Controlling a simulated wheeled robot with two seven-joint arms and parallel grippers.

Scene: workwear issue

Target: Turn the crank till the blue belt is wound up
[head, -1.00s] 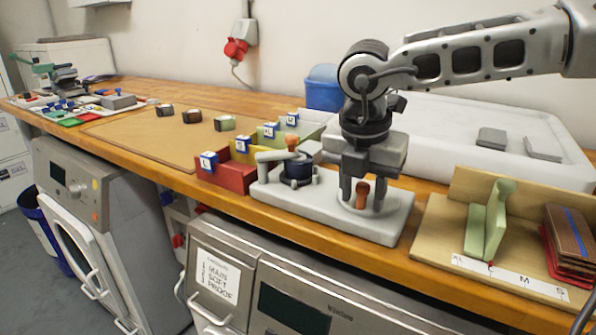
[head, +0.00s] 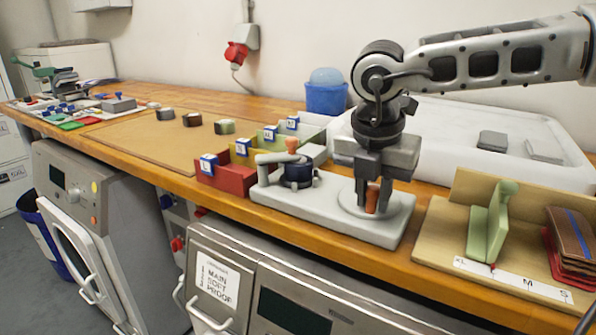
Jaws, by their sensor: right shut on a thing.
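A pale grey winder base (head: 330,222) stands at the front of the bench. A dark blue wound belt (head: 298,173) sits around its left post, below a grey arm (head: 272,158) with an orange knob (head: 292,144). At its right end is a round plate (head: 350,200) with an upright orange handle (head: 371,203). My right gripper (head: 373,204) points down over the plate, shut on this orange handle, its fingers partly hiding it. How much belt is wound cannot be told. My left gripper is out of view.
A red bin (head: 225,178) and other coloured bins stand left of the winder. A wooden board with a green upright piece (head: 490,225) is close on the right. A white tray (head: 450,115) lies behind. The brown mat (head: 150,140) is mostly clear.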

